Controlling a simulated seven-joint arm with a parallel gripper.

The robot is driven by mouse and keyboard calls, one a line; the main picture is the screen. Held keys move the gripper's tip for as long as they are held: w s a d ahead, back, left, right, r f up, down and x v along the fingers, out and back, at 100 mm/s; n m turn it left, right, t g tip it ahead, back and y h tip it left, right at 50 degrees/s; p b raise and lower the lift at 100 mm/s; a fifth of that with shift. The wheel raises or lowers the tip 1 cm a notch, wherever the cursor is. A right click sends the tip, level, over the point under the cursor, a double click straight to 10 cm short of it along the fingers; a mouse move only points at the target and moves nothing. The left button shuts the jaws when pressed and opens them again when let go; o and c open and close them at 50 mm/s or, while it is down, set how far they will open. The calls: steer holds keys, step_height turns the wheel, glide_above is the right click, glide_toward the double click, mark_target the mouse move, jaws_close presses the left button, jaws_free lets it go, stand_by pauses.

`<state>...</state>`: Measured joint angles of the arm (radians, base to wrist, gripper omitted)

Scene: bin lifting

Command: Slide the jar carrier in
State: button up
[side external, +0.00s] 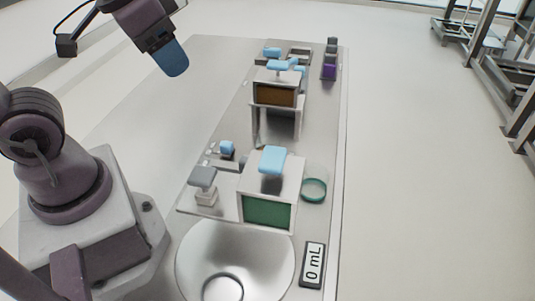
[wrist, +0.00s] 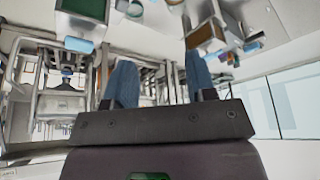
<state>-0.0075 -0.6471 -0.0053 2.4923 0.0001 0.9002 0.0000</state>
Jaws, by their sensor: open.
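Two box-shaped units with light-blue handles stand on the bench; I cannot tell which is the jar carrier. The nearer unit (side external: 267,211) has a green front, a light-blue handle on top and a grey-topped block (side external: 203,180) to its left. The farther unit (side external: 276,95) has a brown front and stands over an open white frame (side external: 277,124).
The grey bench (side external: 215,85) has bare surface along its left side. A round pale dish (side external: 270,262) and a "0 mL" display (side external: 313,264) lie at the near end. A green ring (side external: 314,189) sits right of the nearer unit. A purple block (side external: 329,72) stands at the far right.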

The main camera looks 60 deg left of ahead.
steer(key=w+f+m+g, duration=0.1)
steer(key=w+f+m, duration=0.2)
steer(key=w+f, duration=0.1)
steer(key=w+d+f+m+g, duration=0.1)
steer(key=w+f+m+g, duration=0.1)
steer(key=w+f, duration=0.3)
steer(key=w+f+m+g, duration=0.1)
steer(key=w+f+m, duration=0.3)
steer(key=f, duration=0.4)
steer(key=shift+w+d+f+g, duration=0.25)
steer(key=shift+w+d+g, duration=0.1)
steer(key=shift+w, duration=0.2)
step_height(320, 180, down, 12)
steer(key=shift+c, duration=0.2)
